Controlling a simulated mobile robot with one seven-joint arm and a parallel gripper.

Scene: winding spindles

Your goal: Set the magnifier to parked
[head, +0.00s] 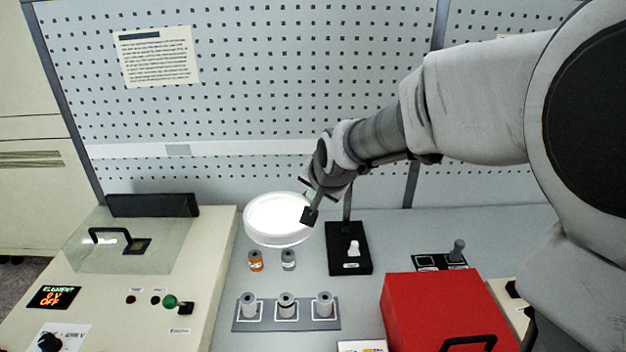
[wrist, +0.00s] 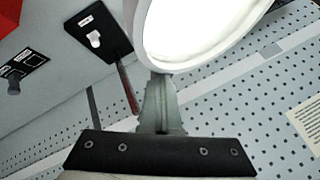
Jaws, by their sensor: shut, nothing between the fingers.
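The magnifier (head: 277,219) is a round white lens head, glowing bright, over the bench left of a black base (head: 338,263). A thin dark post rises behind the base, and a small white peg or switch (head: 353,249) stands on it. My gripper (head: 309,216) is shut and empty, at the right rim of the lens. In the wrist view the magnifier (wrist: 205,28) fills the top, just beyond the shut fingers (wrist: 158,78). I cannot tell whether they touch the rim. The base (wrist: 98,35) also shows there, its label unreadable.
Orange (head: 256,261) and grey (head: 288,260) spools stand below the lens. A red box (head: 440,300) stands at the right, a control cabinet (head: 215,240) at the left. A pegboard (head: 260,100) closes the back.

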